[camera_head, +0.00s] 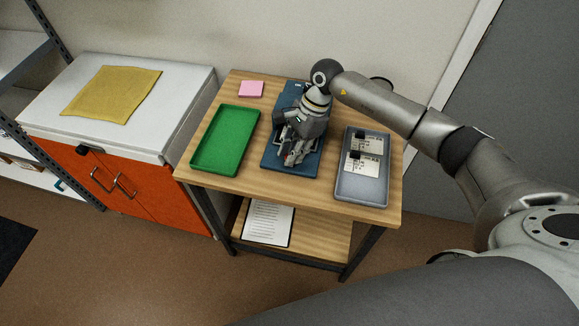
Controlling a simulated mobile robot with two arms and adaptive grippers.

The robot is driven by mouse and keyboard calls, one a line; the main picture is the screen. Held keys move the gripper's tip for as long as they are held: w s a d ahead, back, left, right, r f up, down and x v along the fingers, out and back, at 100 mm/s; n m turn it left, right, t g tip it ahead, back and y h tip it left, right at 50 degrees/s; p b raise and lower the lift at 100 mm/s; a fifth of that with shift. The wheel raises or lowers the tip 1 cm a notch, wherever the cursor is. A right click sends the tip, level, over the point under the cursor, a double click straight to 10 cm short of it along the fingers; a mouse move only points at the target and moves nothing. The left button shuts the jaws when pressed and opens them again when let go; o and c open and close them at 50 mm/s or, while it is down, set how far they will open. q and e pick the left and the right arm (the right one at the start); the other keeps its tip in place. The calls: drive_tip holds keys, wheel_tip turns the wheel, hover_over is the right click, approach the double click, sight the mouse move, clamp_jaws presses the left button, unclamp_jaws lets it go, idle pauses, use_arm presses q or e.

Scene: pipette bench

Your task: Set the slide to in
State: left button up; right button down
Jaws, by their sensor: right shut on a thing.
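A blue board (312,162) lies on the wooden table between a green tray and a grey tray. My right gripper (288,156) is over the middle of the board, pointing down. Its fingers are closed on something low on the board. A small bit of red and pale surface shows at the fingertips, but the gripper hides most of it. I cannot make out the slide or which way it is set. My left gripper is not in view.
The green tray (226,140) is empty. The grey tray (362,187) holds labelled cards with dark pieces (358,155). A pink pad (251,89) lies at the back left. An orange cabinet (120,190) with a yellow cloth (112,94) on top stands left of the table (300,189).

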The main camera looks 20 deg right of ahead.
drive_tip(key=shift+w+d, duration=0.2)
drive_tip(key=shift+w, duration=0.05)
drive_tip(key=c, duration=1.3)
unclamp_jaws()
drive_tip(key=shift+o, duration=0.2)
drive_tip(key=v, duration=1.2)
